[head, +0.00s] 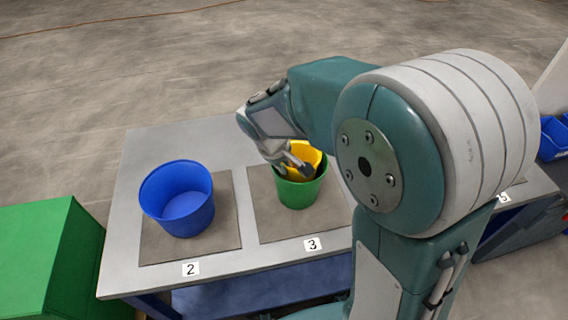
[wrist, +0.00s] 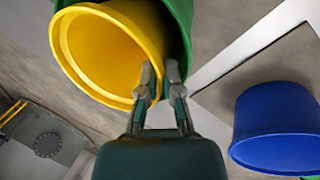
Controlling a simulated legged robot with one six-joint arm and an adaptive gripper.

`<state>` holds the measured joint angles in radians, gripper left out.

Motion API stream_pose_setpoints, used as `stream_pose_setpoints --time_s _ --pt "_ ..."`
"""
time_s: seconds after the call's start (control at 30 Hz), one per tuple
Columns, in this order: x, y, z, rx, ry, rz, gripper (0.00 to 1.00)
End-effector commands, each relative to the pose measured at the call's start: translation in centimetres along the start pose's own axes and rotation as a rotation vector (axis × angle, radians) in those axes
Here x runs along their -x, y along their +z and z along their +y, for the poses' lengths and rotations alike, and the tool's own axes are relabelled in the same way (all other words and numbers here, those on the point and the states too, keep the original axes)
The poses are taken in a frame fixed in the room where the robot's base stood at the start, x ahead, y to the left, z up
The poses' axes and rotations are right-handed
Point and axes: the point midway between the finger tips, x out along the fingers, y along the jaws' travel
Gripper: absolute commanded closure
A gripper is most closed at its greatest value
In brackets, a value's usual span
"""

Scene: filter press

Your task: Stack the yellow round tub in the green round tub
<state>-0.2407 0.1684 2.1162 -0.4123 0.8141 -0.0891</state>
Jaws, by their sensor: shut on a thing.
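The green round tub (head: 297,194) stands upright on the mat marked 3 in the head view. The yellow round tub (head: 306,156) is partly inside it, with its rim above the green rim. In the wrist view the yellow tub (wrist: 112,50) sits within the green tub (wrist: 181,22), of which only a part shows. My gripper (head: 294,170) is at the near left side of the yellow tub. In the wrist view its fingers (wrist: 160,82) are shut on the yellow tub's rim. How deep the yellow tub sits is hidden.
A blue round tub (head: 178,199) stands on the mat marked 2, left of the green tub; it also shows in the wrist view (wrist: 275,130). The grey table (head: 125,240) has bare edges. A green box (head: 40,255) is at the lower left. My arm hides the table's right part.

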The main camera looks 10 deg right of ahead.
Motion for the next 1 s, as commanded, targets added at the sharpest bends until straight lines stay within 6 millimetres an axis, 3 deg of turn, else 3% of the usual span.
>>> stream_pose_setpoints --time_s 0.03,0.1,0.53,1.0 --pt "-0.1 0.0 0.0 0.0 0.0 0.0 1.0" --pt "-0.1 0.0 -0.1 0.0 0.0 0.0 0.77" --pt "0.5 0.0 0.2 0.0 0.001 0.001 0.77" --pt "9.5 -0.1 0.1 0.001 0.001 0.004 0.77"
